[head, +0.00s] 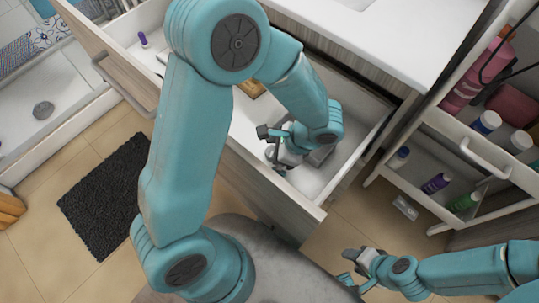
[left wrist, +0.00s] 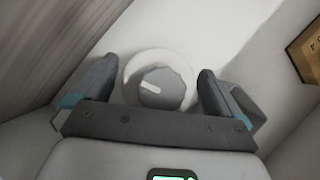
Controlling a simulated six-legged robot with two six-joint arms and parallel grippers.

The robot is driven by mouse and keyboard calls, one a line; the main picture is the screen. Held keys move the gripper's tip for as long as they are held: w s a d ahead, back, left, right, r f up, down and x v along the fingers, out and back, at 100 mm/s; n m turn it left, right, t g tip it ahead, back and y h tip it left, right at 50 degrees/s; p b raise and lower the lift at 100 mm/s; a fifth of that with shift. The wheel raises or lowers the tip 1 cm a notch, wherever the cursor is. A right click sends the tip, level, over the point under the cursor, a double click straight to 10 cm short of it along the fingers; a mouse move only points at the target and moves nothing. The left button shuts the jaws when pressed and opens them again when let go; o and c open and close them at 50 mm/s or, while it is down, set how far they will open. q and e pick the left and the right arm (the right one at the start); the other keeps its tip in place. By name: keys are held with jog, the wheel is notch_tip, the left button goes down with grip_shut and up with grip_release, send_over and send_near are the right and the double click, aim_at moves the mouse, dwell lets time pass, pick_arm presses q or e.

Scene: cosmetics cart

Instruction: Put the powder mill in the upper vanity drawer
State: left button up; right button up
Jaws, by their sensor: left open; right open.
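A round pale object with a grey top bearing a white mark, likely the powder mill (left wrist: 157,86), stands between the fingers of my left gripper (left wrist: 158,80) in the left wrist view. The fingers are open on both sides, with a gap to it. In the head view my left gripper (head: 273,151) is down inside the open vanity drawer (head: 318,186), near its front panel, and mostly covers the object. My right gripper (head: 357,268) is open and empty, low in front of the cart.
A brown box (head: 251,89) lies in the drawer, and also shows in the left wrist view (left wrist: 309,48). A purple bottle (head: 143,39) lies in its far left part. A cart (head: 443,123) with several bottles stands at the right. A dark mat (head: 104,196) lies on the floor.

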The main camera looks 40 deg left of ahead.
pick_arm(q)
jog(key=p+v, duration=0.2)
jog(key=v, duration=0.9)
jog(key=shift+s, duration=0.1)
